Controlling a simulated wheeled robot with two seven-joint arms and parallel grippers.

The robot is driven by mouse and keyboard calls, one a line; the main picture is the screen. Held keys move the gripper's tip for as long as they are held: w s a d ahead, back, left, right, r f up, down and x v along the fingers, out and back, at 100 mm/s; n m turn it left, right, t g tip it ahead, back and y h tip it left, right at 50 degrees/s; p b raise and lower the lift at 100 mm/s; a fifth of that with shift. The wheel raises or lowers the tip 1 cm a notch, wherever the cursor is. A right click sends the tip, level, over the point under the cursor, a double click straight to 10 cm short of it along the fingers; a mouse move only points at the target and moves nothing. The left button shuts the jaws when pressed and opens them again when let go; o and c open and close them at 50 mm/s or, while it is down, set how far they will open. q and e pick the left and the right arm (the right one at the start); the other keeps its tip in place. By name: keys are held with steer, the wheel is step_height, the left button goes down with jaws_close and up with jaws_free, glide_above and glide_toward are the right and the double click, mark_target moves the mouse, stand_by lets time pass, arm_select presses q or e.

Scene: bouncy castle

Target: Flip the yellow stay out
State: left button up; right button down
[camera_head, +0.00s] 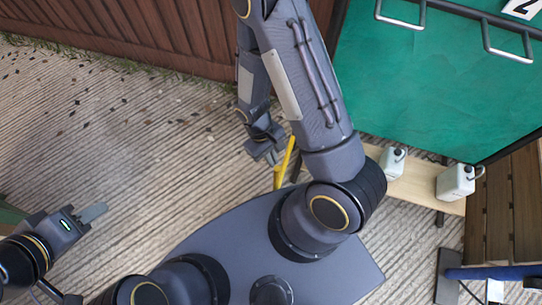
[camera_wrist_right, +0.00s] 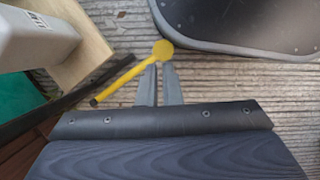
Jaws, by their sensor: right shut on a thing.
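The yellow stay (camera_head: 285,162) shows in the head view as a thin bar beside my right gripper, partly hidden by my right arm. In the right wrist view the stay (camera_wrist_right: 128,81) is a yellow rod with a round flat disc at its far end, slanting from lower left to upper right. My right gripper (camera_wrist_right: 161,68) has its fingers closed on the rod near the disc. In the head view the right gripper (camera_head: 266,152) is low over the ground. My left gripper (camera_head: 93,213) is at the lower left, away from the stay, its fingers seen edge-on.
A wooden shelf (camera_head: 419,184) carries two white canisters (camera_head: 392,161) (camera_head: 456,182) at the right. A green panel (camera_head: 430,85) with metal handles stands behind it. A dark bar (camera_wrist_right: 85,92) runs beside the stay. The ribbed ground (camera_head: 120,130) to the left is clear.

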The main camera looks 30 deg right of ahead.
steer(key=p+v, duration=0.2)
steer(key=v, duration=0.5)
steer(key=shift+r+p, duration=0.35)
steer(key=shift+r, duration=0.05)
steer(key=shift+w, duration=0.1)
steer(key=s+d+r+m+t+y+p, duration=0.1)
steer(key=r+p, duration=0.6)
steer(key=r, duration=0.9)
steer(key=s+r+m+t+y+p, duration=0.1)
steer(key=s+r+t+p, duration=0.3)
steer(key=r, duration=1.2)
steer(key=s+d+r+m+t+y+p, duration=0.1)
steer(key=r+t+p, duration=0.3)
steer(key=r+p, duration=0.8)
step_height(320, 180, up, 5)
steer(key=shift+s+d+f+m+t+y, duration=0.2)
steer(key=shift+s+d+m+t+y, duration=0.15)
steer(key=shift+s+y, duration=0.45)
steer(key=shift+w, duration=0.1)
